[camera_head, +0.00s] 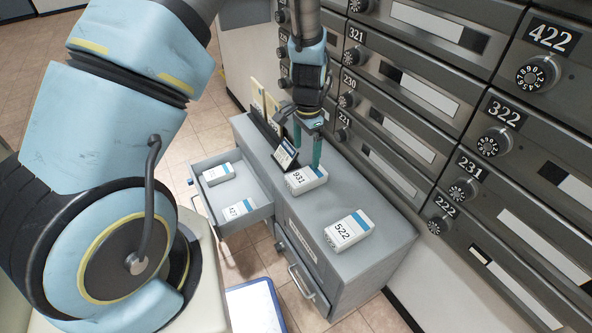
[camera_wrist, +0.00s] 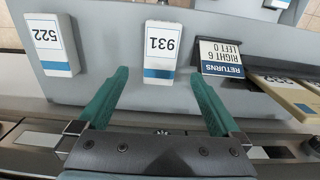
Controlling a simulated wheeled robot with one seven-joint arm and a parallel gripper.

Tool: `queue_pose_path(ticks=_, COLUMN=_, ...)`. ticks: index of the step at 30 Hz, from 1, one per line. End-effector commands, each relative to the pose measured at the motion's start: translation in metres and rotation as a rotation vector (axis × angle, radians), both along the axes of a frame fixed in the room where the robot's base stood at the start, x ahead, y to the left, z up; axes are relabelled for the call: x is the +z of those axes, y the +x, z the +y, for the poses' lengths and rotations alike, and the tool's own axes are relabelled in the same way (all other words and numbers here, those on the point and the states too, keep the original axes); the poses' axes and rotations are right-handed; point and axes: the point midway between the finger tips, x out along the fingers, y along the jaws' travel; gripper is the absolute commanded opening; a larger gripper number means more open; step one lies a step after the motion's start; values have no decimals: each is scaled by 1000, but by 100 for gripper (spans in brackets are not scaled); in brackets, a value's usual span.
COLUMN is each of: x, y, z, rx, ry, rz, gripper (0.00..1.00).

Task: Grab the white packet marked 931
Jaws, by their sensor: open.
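The white packet marked 931 (camera_head: 305,179) lies on top of the grey cabinet, with a blue band along one side. It also shows in the wrist view (camera_wrist: 161,50), upside down, at the top centre. My gripper (camera_head: 309,150) is above the cabinet at the packet's far side, pointing down. In the wrist view my gripper (camera_wrist: 158,80) is open, its two teal fingers spread to either side of the line to the packet. Nothing is between the fingertips except the packet's near end and cabinet top. I cannot tell whether a finger touches it.
Another white packet, 522 (camera_head: 348,231), lies on the cabinet (camera_head: 388,237). A black sign reading RETURNS (camera_wrist: 221,58) stands close beside packet 931. An open drawer (camera_head: 264,212) holds packets, one marked 427 (camera_head: 238,210). Metal mailboxes (camera_head: 437,97) line the right side.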

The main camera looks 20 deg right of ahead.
Motion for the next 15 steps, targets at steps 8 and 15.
queue_pose_path(ticks=8, x=-40, y=-2, z=-1, rx=-7, ry=3, rz=3, gripper=100)
queue_pose_path(ticks=15, x=-60, y=-1, z=-1, rx=-6, ry=2, rz=1, gripper=100)
